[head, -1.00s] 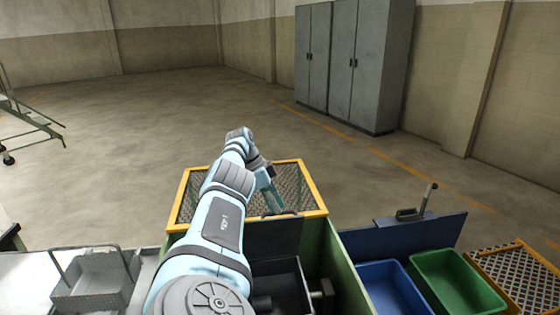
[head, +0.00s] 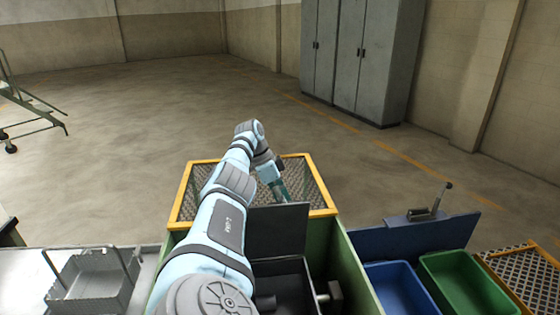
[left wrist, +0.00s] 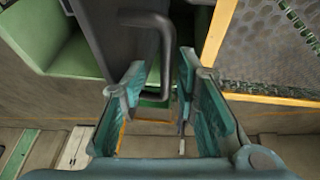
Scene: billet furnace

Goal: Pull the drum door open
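The drum door (head: 278,232) is a dark flat panel standing raised at the far side of the dark drum box (head: 283,285) in the green housing (head: 350,262). My left gripper (head: 278,190) is just beyond the door's top edge. In the left wrist view, the dark bent door handle (left wrist: 166,62) lies between the two teal fingers of my left gripper (left wrist: 158,88). The fingers are apart, with gaps beside the bar. The door's dark face (left wrist: 105,35) shows left of the handle. In the head view the handle is hidden or too small to tell. My right gripper is out of view.
A yellow-framed mesh guard (head: 195,190) surrounds the far side. To the right are a blue bin (head: 395,285), a green bin (head: 455,280) and a blue panel with a lever (head: 428,212). A wire basket (head: 92,280) stands on the left.

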